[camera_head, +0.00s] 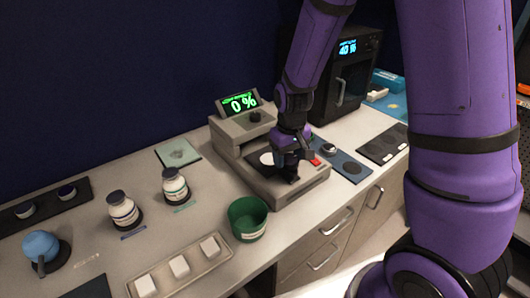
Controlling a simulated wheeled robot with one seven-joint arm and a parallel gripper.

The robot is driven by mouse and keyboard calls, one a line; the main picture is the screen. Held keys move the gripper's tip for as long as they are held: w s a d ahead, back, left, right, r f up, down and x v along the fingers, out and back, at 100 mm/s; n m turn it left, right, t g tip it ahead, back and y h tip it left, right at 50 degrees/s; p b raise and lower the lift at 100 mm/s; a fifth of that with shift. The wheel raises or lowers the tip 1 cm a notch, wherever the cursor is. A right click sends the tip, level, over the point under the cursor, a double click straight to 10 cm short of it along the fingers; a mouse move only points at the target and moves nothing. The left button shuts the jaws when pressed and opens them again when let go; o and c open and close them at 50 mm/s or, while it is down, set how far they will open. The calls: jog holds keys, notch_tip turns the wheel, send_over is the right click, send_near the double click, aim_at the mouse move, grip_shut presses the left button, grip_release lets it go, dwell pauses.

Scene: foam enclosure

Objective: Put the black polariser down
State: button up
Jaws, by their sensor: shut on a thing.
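My gripper (291,164) points down over the front of the grey instrument with the green "0 %" display (241,103). It is shut on a small dark thing (291,177), which looks like the black polariser. The gripper hides much of it, and I cannot tell whether it touches the surface below. The instrument's stage (309,189) has a dark plate with a white round spot (267,159), just left of my gripper.
A blue mat (350,170) with a round metal piece (329,149) lies to the right, beside a dark mat (384,146). A black oven-like box (347,75) stands behind. A green tub (248,218), two jars (123,209) (174,185) and a tray of white blocks (216,263) are at left.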

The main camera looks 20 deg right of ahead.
send_over(269, 158)
jog(key=shift+s+f, duration=0.1)
jog(key=shift+f, duration=2.1)
jog(key=shift+f, duration=0.1)
jog(key=o, duration=0.9)
jog(key=s+d+r+t, duration=0.1)
jog(key=s+r, duration=0.1)
jog(key=r, duration=0.8)
jog(key=s+d+r, duration=0.1)
jog(key=s+r, duration=0.2)
jog(key=r, duration=0.7)
jog(key=s+d+r+t, duration=0.1)
jog(key=s+r, duration=0.3)
jog(key=s, duration=0.4)
jog(key=s+d+r+m+t, duration=0.1)
jog(key=s+r, duration=0.3)
jog(key=s, duration=0.4)
jog(key=s+d+r+t, duration=0.2)
jog(key=s+r, duration=0.2)
jog(key=s, duration=0.4)
jog(key=shift+s+d+m, duration=0.3)
jog(key=shift+d+m, duration=0.1)
